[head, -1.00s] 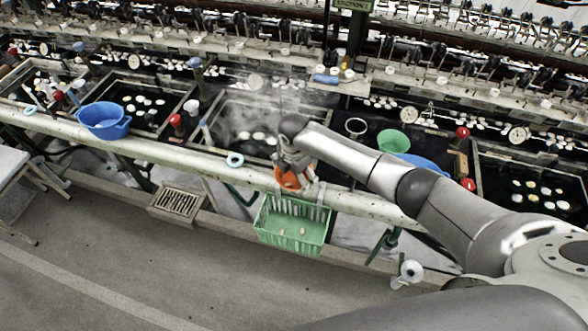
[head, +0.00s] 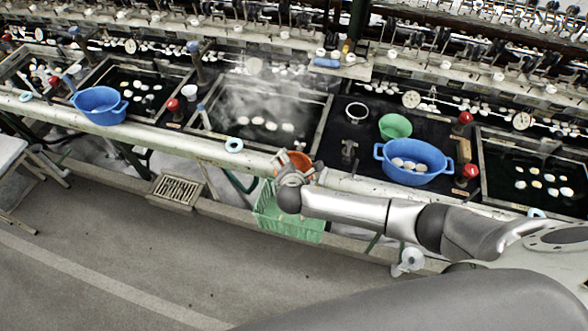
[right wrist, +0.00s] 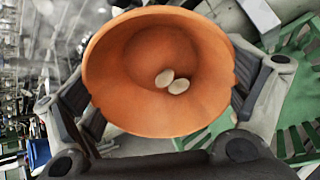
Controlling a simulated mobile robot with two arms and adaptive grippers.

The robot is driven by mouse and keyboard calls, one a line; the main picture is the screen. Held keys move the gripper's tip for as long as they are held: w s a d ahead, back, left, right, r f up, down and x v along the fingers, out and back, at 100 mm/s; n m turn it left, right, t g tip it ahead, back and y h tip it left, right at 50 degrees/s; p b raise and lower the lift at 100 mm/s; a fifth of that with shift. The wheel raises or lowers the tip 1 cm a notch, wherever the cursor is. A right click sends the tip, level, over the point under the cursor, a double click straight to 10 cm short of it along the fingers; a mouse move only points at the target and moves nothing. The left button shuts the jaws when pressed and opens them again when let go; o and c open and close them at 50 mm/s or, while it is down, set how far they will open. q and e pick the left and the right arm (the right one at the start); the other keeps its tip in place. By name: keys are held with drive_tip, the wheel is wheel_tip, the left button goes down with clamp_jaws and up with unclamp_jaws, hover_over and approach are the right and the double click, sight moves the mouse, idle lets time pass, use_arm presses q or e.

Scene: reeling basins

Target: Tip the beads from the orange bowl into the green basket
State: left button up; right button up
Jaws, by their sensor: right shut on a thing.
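The orange bowl (head: 296,158) is at the front edge of the bench, over the back side of the green basket (head: 268,215). My right gripper (head: 293,172) is shut on the bowl. In the right wrist view my gripper's fingers hold opposite sides of the bowl (right wrist: 120,100), and two pale oval beads (right wrist: 171,82) lie inside it. The basket also shows in the right wrist view (right wrist: 305,95), at the right behind the bowl. My right wrist and forearm cover part of the basket in the head view, so its contents are mostly hidden. My left gripper is not in view.
A blue two-handled basin (head: 414,175) with pale pieces and a green bowl (head: 395,126) stand right of my gripper. Another blue basin (head: 99,104) stands at the left. The floor in front is clear.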

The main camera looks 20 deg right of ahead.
drive_tip(key=shift+s+a+f+t+h+b, duration=0.15)
drive_tip(key=shift+s+t+h+b, duration=0.2)
drive_tip(key=shift+t+b, duration=1.05)
drive_tip(key=shift+s+a+f+t+h+b, duration=0.1)
drive_tip(key=shift+s+f+t+h+b, duration=0.25)
drive_tip(key=shift+b, duration=2)
drive_tip(key=shift+s+a+t+h+b, duration=0.1)
drive_tip(key=shift+s+t+h+b, duration=0.2)
drive_tip(key=shift+t+b, duration=1.15)
drive_tip(key=t+b, duration=0.1)
drive_tip(key=b, duration=0.1)
drive_tip(key=s+t+b, duration=0.1)
drive_tip(key=b, duration=0.2)
drive_tip(key=s+t+h+b, duration=0.1)
drive_tip(key=b, duration=0.2)
drive_tip(key=shift+s+a+r, duration=0.1)
drive_tip(key=shift+a+r, duration=0.2)
drive_tip(key=shift+a, duration=0.05)
drive_tip(key=shift+s+a+r+t+h+b, duration=0.1)
drive_tip(key=shift+s+r+t+h+b, duration=0.2)
drive_tip(key=shift+t+b, duration=0.65)
